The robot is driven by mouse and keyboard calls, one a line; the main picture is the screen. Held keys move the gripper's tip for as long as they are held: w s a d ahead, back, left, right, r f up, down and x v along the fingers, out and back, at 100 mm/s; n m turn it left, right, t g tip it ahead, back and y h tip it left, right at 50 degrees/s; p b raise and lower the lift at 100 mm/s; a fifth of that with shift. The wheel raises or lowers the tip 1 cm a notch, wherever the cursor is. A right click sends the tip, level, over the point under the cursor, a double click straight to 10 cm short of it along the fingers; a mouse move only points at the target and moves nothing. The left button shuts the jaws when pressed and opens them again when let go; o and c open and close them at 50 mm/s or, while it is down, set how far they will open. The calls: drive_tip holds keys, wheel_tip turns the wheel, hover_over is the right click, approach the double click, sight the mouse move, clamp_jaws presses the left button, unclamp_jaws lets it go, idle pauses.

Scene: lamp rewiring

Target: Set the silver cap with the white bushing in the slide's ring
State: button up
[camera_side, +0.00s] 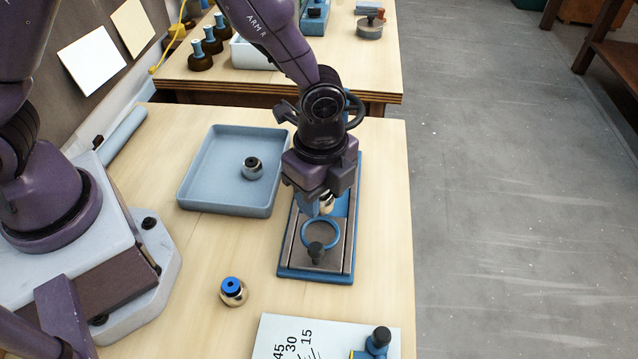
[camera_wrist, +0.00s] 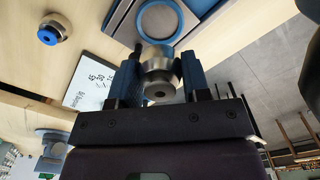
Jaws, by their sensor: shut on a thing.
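My gripper (camera_side: 317,202) is shut on a silver cap (camera_side: 327,204), above the slide at the back side of its ring. In the wrist view the cap (camera_wrist: 160,68) sits between the two blue fingers (camera_wrist: 160,82), with a dark hole facing the camera. The colour of its bushing cannot be told for sure. The slide's blue ring (camera_side: 303,236) lies on the grey plate of the blue slide base (camera_side: 285,272) and looks empty. The ring (camera_wrist: 184,37) also shows just beyond the held cap in the wrist view. The cap appears apart from the ring.
A dark knob (camera_side: 316,251) stands at the ring's front edge. A silver cap with a black bushing (camera_side: 252,169) sits in the blue-grey tray (camera_side: 190,190). A cap with a blue bushing (camera_side: 233,291) stands on the table at front left.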

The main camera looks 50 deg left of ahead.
drive_tip(key=shift+f, duration=3.6)
drive_tip(key=shift+f, duration=0.15)
drive_tip(key=o, duration=1.1)
drive_tip(key=shift+c, duration=0.2)
wheel_tip(320, 180, up, 13)
drive_tip(key=shift+f, duration=0.1)
wheel_tip(320, 180, up, 9)
hover_over(321, 234)
drive_tip(key=shift+s, duration=0.1)
drive_tip(key=shift+n, duration=0.3)
